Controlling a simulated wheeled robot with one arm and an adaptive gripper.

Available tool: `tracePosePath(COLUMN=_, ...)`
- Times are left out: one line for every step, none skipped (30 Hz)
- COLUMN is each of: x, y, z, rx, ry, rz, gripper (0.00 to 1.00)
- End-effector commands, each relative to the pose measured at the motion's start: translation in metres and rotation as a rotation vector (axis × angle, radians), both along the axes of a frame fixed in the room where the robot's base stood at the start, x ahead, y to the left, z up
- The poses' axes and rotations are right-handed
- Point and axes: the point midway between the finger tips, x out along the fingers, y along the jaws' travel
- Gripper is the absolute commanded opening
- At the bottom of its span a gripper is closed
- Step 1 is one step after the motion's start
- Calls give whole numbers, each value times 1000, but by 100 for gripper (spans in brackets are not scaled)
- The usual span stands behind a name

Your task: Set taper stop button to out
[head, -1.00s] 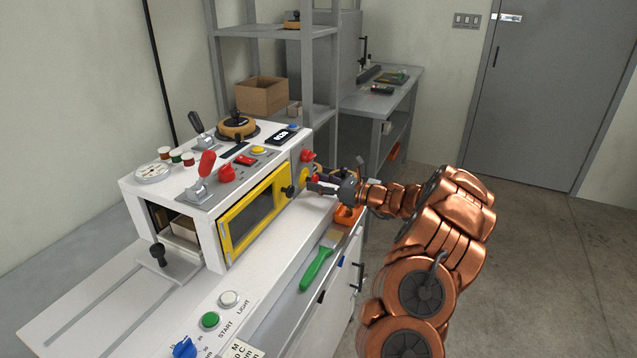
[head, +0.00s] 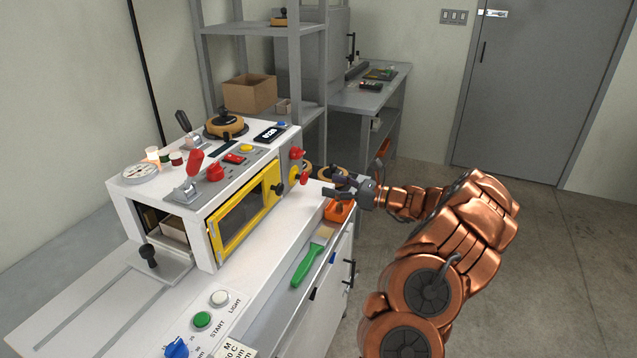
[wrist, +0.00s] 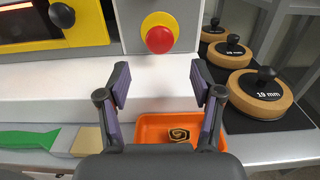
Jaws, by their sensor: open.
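A red mushroom button (wrist: 159,39) on a yellow round collar faces me at the top middle of the wrist view. It also shows on the right end of the white machine in the head view (head: 304,179). I see no label on it, and I cannot tell whether it is in or out. My gripper (wrist: 161,84) is open and empty, its two fingers spread below and in front of the button, apart from it. In the head view my gripper (head: 333,182) is right of the button, with a gap between them.
A second red knob (head: 296,153) sits above the button. The machine's yellow-framed door (head: 245,209) with a black knob is to the left. An orange tray (wrist: 152,127) lies below my fingers. Round wooden weights (wrist: 262,95) stand at right. A green-handled brush (head: 307,265) lies in front.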

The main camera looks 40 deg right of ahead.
Motion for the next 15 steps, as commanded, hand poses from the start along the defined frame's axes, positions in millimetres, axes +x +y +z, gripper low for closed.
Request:
tracePosePath(x=-8, y=-6, z=1, rx=0, ry=-1, rz=-3, gripper=66)
tracePosePath(x=-12, y=-8, z=1, rx=0, ry=-1, rz=-2, gripper=66)
tracePosePath(x=-16, y=-10, z=1, rx=0, ry=-1, rz=-1, gripper=66)
tracePosePath(x=-20, y=-12, z=1, rx=-1, ry=-3, rz=-1, gripper=66)
tracePosePath(x=-23, y=-14, z=1, rx=-1, ry=-2, rz=0, gripper=66)
tracePosePath(x=-26, y=-16, z=1, rx=-1, ry=-2, rz=0, gripper=66)
tracePosePath(x=-28, y=-18, z=1, rx=-1, ry=-2, rz=-1, gripper=66)
tracePosePath(x=-30, y=-19, z=1, rx=-1, ry=-2, rz=-1, gripper=66)
tracePosePath(x=-32, y=-20, z=1, rx=0, ry=-1, rz=-1, gripper=66)
tracePosePath(x=-33, y=-20, z=0, rx=0, ry=-1, rz=-1, gripper=66)
tracePosePath(x=-34, y=-21, z=0, rx=-1, ry=-1, rz=0, gripper=66)
tracePosePath(x=-35, y=-21, z=0, rx=-1, ry=-1, rz=0, gripper=66)
tracePosePath(x=-35, y=-21, z=0, rx=-1, ry=-1, rz=1, gripper=66)
tracePosePath(x=-35, y=-21, z=0, rx=-1, ry=-1, rz=1, gripper=66)
tracePosePath(x=-35, y=-21, z=0, rx=-1, ry=-1, rz=1, gripper=66)
